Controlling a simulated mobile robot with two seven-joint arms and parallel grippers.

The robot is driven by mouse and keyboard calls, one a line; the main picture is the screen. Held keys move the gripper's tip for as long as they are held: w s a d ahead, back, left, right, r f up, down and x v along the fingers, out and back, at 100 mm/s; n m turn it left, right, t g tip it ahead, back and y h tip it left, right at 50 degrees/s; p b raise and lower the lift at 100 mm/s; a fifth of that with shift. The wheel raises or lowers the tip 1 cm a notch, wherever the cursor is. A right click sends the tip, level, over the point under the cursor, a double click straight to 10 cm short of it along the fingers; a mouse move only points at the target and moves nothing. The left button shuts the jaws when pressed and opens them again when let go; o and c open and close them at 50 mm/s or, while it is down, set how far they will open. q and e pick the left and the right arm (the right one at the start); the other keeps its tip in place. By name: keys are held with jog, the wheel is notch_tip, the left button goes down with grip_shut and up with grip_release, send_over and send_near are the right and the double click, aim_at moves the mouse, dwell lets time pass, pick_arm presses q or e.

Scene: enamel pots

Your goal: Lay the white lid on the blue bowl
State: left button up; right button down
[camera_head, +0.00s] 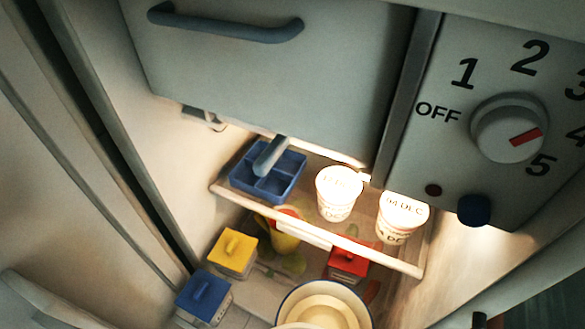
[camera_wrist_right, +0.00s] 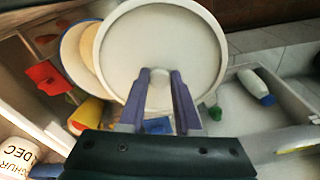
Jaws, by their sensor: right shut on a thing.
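The white lid (camera_wrist_right: 160,38) fills the upper middle of the right wrist view as a large pale disc with a raised rim. My right gripper (camera_wrist_right: 159,80) is shut on the small knob at its middle. The blue bowl (camera_head: 320,300), cream inside with a blue rim, is at the bottom of the head view, partly cut off. In the right wrist view the bowl (camera_wrist_right: 72,60) shows to the left of the lid, which hides part of it; I cannot tell the height between them. My left gripper is not in view.
A shelf (camera_head: 318,235) above the bowl holds a blue divided tray (camera_head: 240,178) and two white cups (camera_head: 338,195) (camera_head: 402,218). Yellow (camera_head: 231,253), blue (camera_head: 203,298) and red (camera_head: 347,265) lidded boxes stand below. A bottle (camera_wrist_right: 255,84) lies at right in the wrist view.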

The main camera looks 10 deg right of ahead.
aim_at(293, 325)
jog(key=shift+w+f, duration=0.1)
jog(key=shift+w, duration=0.25)
jog(key=shift+s, duration=0.35)
jog(key=shift+p, duration=0.3)
jog(key=shift+w+d, duration=0.15)
jog(key=shift+w, duration=0.05)
jog(key=shift+w+d+f, duration=0.1)
jog(key=shift+w+d, duration=0.55)
jog(key=shift+w, duration=0.3)
jog(key=shift+w+d+f, duration=0.1)
jog(key=shift+w+d, duration=0.5)
jog(key=shift+w, duration=0.3)
pick_arm(q)
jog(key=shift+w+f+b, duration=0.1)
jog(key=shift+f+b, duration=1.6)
jog(key=shift+b, duration=0.15)
pick_arm(e)
jog(key=shift+w+d+f, duration=0.45)
jog(key=shift+w, duration=0.25)
jog(key=shift+w+d+f, duration=0.45)
jog(key=shift+w+d, duration=0.05)
jog(key=shift+w, duration=0.25)
jog(key=shift+w+d+f, duration=0.45)
jog(key=shift+w, duration=0.25)
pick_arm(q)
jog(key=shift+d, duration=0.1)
